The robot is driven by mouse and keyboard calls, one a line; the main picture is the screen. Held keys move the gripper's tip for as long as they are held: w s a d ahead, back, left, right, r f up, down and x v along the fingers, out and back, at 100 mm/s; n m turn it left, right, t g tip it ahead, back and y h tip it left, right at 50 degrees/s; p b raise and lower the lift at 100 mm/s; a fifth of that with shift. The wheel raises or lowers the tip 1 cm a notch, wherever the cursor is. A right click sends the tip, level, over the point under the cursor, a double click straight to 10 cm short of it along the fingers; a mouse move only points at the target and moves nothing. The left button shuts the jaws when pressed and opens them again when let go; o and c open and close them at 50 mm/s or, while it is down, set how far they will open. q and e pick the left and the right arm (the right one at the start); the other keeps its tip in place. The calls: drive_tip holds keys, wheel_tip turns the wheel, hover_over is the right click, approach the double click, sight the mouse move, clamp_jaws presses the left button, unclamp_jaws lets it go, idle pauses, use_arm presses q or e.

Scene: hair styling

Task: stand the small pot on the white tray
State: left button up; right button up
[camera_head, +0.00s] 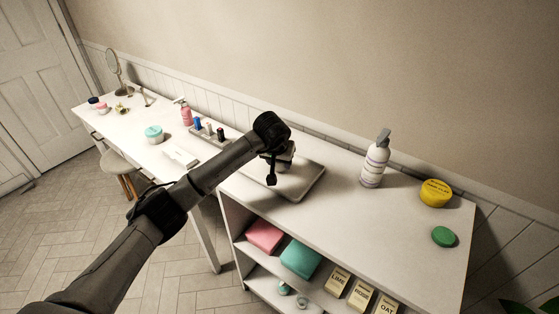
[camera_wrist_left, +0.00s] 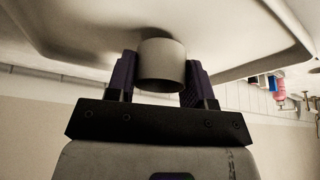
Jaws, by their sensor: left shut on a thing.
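The small pot (camera_wrist_left: 161,66) is a pale, plain cylinder between the two dark fingers of my left gripper (camera_head: 277,169), which is shut on it. In the head view my gripper and arm largely hide the pot. The white tray (camera_head: 309,186) lies on the shelf top, with my left gripper over it. The tray also shows in the left wrist view (camera_wrist_left: 235,28), whose picture is upside down, close to the pot's end. I cannot tell whether the pot touches the tray. My right gripper is not in view.
A pump bottle (camera_head: 375,161), a yellow tin (camera_head: 435,193) and a green round item (camera_head: 444,237) stand right of the tray on the shelf unit. A rack of small bottles (camera_head: 208,132) is left of it. The top between tray and pump bottle is clear.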

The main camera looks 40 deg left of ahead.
use_arm(q)
drive_tip(key=shift+f, duration=0.45)
drive_tip(key=shift+f, duration=0.1)
drive_tip(key=o, duration=1)
drive_tip(key=shift+c, duration=0.2)
drive_tip(key=shift+r, duration=0.25)
drive_tip(key=b+v, duration=0.1)
drive_tip(key=v, duration=1)
drive_tip(key=shift+r+b, duration=0.3)
drive_tip(key=shift+b, duration=0.05)
drive_tip(key=shift+s, duration=0.15)
